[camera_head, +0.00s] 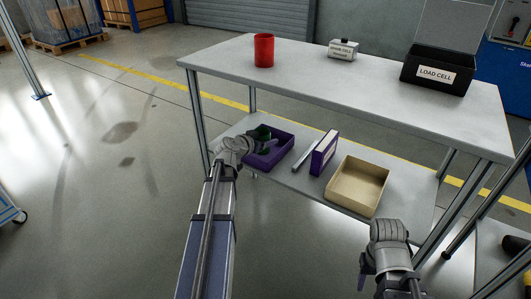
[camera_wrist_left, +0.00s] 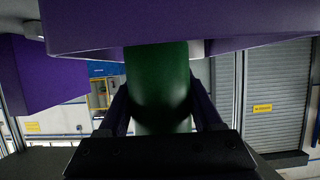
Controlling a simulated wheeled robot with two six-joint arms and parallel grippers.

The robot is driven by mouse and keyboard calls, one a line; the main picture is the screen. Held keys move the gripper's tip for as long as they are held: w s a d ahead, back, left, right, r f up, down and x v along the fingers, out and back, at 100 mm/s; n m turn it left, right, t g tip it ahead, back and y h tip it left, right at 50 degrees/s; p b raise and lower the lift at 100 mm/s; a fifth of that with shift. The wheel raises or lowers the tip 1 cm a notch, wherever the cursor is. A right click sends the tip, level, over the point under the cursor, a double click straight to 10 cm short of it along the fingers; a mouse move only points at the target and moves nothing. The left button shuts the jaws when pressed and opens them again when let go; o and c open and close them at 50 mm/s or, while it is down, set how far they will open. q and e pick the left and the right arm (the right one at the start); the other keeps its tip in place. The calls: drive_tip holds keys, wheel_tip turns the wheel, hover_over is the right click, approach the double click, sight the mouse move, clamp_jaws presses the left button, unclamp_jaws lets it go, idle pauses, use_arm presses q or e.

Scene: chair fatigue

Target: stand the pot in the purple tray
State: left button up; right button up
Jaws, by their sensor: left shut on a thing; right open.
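The purple tray (camera_head: 289,150) is on the lower shelf at its left end. The green pot (camera_head: 263,130) is at the tray's back left part, partly hidden by my left gripper (camera_head: 268,145). In the left wrist view the pot (camera_wrist_left: 160,85) is a smooth green cylinder between my two dark fingers, which are shut on it. Purple walls (camera_wrist_left: 180,22) hang across the top of that view. Whether the pot's base touches the tray floor cannot be told. My right gripper (camera_head: 364,280) is open and empty, low at the right, in front of the shelf.
A purple-and-white box (camera_head: 324,153) and a beige open bin (camera_head: 358,186) stand on the lower shelf, right of the tray. A grey bar (camera_head: 302,158) lies between. The tabletop (camera_head: 330,85) above carries a red cup (camera_head: 264,50), a small labelled block (camera_head: 342,50) and a black load-cell box (camera_head: 437,73).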

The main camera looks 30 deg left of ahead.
use_arm(q)
drive_tip(key=shift+f+b, duration=1.8)
drive_tip(key=shift+b, duration=0.05)
drive_tip(key=shift+f, duration=0.1)
drive_tip(key=shift+f, duration=0.15)
drive_tip(key=o, duration=1.4)
drive_tip(key=shift+r, duration=0.25)
drive_tip(key=p+v, duration=0.4)
drive_tip(key=v, duration=0.8)
drive_tip(key=shift+p, duration=0.3)
